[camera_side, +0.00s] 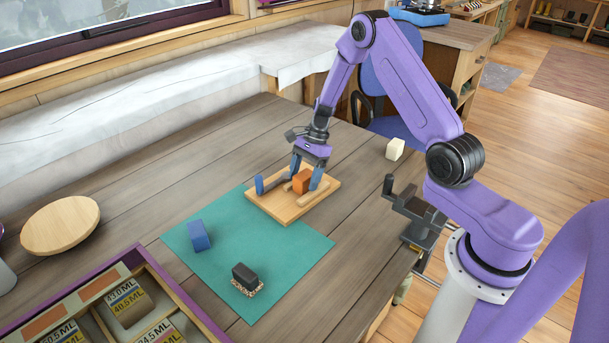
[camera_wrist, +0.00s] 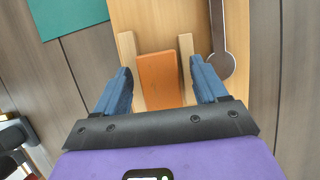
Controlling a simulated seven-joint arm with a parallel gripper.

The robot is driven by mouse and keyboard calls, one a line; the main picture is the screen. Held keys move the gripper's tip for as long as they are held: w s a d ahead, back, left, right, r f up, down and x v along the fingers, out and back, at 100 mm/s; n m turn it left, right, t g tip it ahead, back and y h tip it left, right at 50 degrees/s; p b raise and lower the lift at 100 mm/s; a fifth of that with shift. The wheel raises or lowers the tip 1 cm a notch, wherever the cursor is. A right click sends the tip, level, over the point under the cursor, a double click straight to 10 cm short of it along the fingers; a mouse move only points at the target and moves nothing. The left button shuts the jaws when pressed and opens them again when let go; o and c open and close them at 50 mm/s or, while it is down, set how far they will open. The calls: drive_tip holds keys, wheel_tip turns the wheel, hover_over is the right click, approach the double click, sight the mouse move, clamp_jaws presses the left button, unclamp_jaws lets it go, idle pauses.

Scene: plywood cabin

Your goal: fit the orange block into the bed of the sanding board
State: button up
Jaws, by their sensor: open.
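The sanding board (camera_side: 263,207) is a light wooden plate lying partly on the green mat; it also shows in the wrist view (camera_wrist: 150,18). Two pale wooden rails, the left (camera_wrist: 126,45) and the right (camera_wrist: 186,45), run along its bed. The orange block (camera_side: 302,181) is on the board, lying between the rails in the wrist view (camera_wrist: 158,80). Whether it sits fully down is unclear. My gripper (camera_side: 307,176) is open, its blue fingers either side of the block, apart from it in the wrist view (camera_wrist: 162,70).
A dark bar (camera_wrist: 221,60) with a round end lies on the board beside the right rail. A blue block (camera_side: 199,236) and a dark block with a bristly base (camera_side: 245,278) are on the green mat (camera_side: 290,262). A cream block (camera_side: 395,149) stands right of the board.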

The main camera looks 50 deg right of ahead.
drive_tip(key=shift+r, duration=0.1)
drive_tip(key=v, duration=1.2)
drive_tip(key=s+a+r+n+g+h, duration=0.1)
drive_tip(key=s+a+r+n, duration=0.2)
drive_tip(key=s+a+n, duration=0.45)
drive_tip(key=s+a+r+n+g+h, duration=0.1)
drive_tip(key=s+a+r+n+h, duration=0.1)
drive_tip(key=s+a+r+n, duration=0.4)
drive_tip(key=s+a+n+t+h, duration=0.1)
drive_tip(key=s+a+n+t, duration=0.1)
drive_tip(key=s+n, duration=1.5)
drive_tip(key=s+a, duration=0.1)
drive_tip(key=s, duration=0.2)
drive_tip(key=shift+f+n, duration=0.15)
drive_tip(key=shift+n, duration=0.2)
